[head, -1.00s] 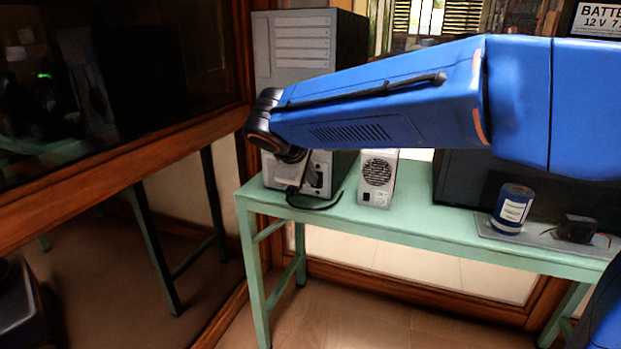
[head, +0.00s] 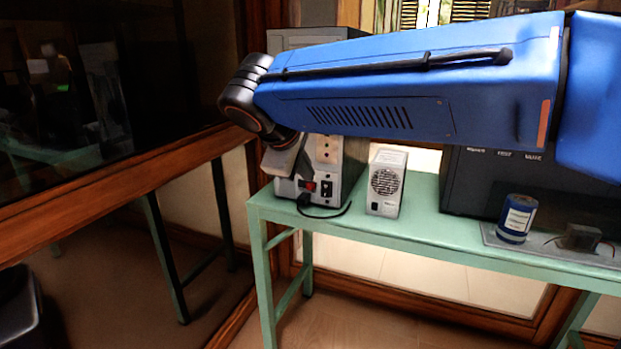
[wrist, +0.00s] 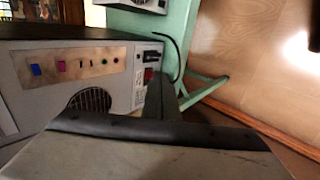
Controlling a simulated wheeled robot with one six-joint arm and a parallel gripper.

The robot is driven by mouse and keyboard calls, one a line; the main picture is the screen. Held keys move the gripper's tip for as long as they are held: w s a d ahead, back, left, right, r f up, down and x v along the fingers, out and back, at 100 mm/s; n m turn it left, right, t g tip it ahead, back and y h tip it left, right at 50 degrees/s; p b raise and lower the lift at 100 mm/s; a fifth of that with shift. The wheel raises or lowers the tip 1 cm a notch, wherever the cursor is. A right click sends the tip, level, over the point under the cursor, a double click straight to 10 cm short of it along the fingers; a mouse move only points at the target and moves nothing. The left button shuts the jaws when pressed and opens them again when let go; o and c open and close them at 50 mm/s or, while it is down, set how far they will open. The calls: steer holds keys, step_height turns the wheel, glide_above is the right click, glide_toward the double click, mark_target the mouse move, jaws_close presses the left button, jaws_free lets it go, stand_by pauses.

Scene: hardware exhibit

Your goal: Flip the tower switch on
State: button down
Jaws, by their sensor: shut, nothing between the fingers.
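The grey computer tower (head: 290,40) stands on the left end of the green table, largely hidden by my arm in the head view. A red switch (head: 310,186) shows low on its panel, beside a black socket (head: 327,188). In the wrist view the red switch (wrist: 148,75) lies just beyond the fingertips, partly covered. I cannot tell which way it is set. My gripper (head: 284,163) is shut and empty, close in front of the panel. In the wrist view my gripper (wrist: 160,92) appears right at the switch; whether it touches is unclear.
The green table (head: 420,225) also holds a small grey box with a round grille (head: 386,183), a blue can (head: 516,218) and a large black unit (head: 480,185). A black cable (head: 325,214) hangs by the tower. A wood-framed glass case (head: 120,170) stands close on the left.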

steer(key=shift+s+r, duration=0.25)
steer(key=shift+s+f, duration=0.15)
steer(key=shift+f, duration=0.5)
glide_toward(325, 196)
steer(key=s+f+x, duration=0.1)
steer(key=x, duration=0.4)
steer(key=shift+w+d+r, duration=0.15)
steer(key=shift+w, duration=0.65)
